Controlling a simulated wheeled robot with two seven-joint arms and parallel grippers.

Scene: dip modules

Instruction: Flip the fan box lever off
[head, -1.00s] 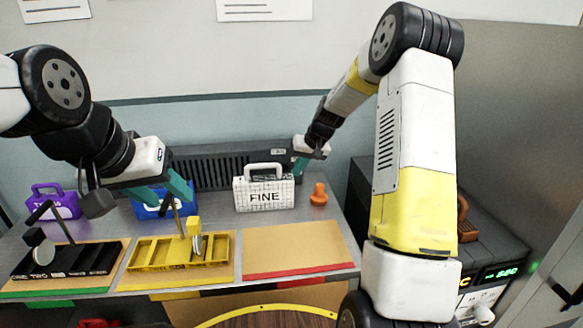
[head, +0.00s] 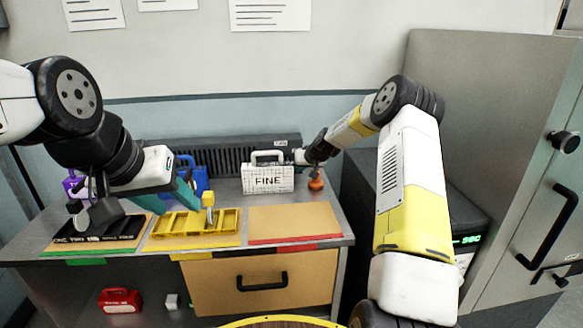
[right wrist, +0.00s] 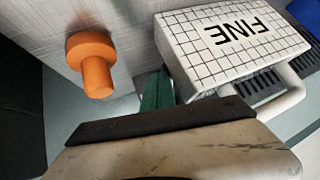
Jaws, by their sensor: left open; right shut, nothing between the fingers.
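A long dark slotted box (head: 220,158), which may be the fan box, stands against the wall at the back of the table. I cannot make out a lever on it; its right end is partly hidden by the white case and my right gripper. My right gripper (head: 300,157) is shut and empty beside the white case marked FINE (head: 268,181). In the right wrist view its teal fingers (right wrist: 157,92) are between that case (right wrist: 235,40) and an orange peg (right wrist: 92,62). My left gripper (head: 178,193) is open, near the blue case and the yellow tray.
The orange peg (head: 316,182) stands right of the FINE case. A blue case (head: 190,172), a purple case (head: 74,184), a black tray (head: 95,236) and a yellow tray (head: 195,240) are on the table. The tan mat (head: 295,220) is clear. A dark cabinet stands right of the table.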

